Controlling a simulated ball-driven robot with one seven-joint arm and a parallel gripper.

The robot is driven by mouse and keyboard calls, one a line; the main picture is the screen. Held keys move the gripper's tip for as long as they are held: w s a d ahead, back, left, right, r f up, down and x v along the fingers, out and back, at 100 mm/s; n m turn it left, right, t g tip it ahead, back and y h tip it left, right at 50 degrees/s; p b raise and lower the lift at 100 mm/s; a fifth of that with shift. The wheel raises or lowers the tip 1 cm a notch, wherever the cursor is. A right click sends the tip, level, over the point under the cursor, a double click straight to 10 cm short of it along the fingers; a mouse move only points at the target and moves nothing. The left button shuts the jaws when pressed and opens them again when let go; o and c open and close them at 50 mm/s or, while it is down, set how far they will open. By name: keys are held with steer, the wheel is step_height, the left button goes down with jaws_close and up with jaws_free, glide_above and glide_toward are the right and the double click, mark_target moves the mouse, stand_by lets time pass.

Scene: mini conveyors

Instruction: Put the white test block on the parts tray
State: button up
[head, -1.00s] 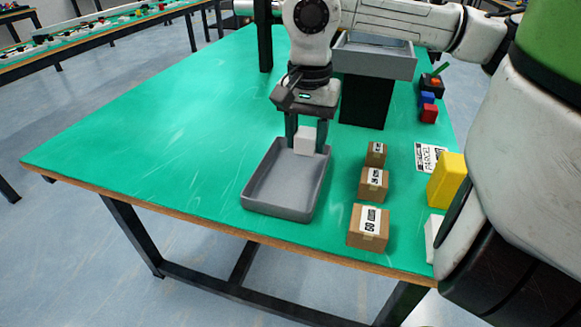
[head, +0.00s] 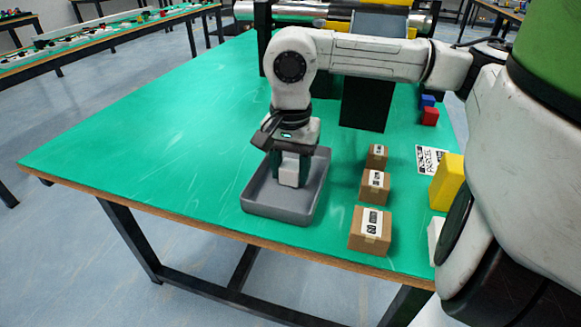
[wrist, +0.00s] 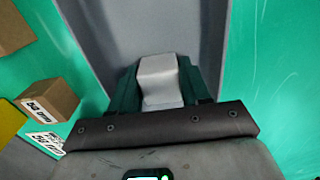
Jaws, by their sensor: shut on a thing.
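The white test block (head: 289,173) is between the fingers of my gripper (head: 291,176), which is shut on it. The block and fingers are down inside the grey parts tray (head: 284,210), toward its back half. In the wrist view the block (wrist: 160,80) sits between the two dark green fingers (wrist: 160,88), with the tray (wrist: 130,25) around and under it. The block looks upright. I cannot tell whether its underside touches the tray floor.
Several cardboard boxes (head: 370,228) stand in a row right of the tray. A yellow block (head: 447,182), a parcel label sheet (head: 431,160) and red (head: 430,116) and blue (head: 427,101) blocks lie farther right. The green table (head: 150,140) is clear on the left.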

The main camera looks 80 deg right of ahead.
mark_target(291, 165)
steer(key=o, duration=1.1)
steer(key=shift+f, duration=0.1)
steer(key=shift+c, duration=0.2)
step_height(291, 165, up, 12)
steer(key=p, duration=0.2)
steer(key=shift+r+p, duration=0.2)
steer(key=shift+p, duration=0.1)
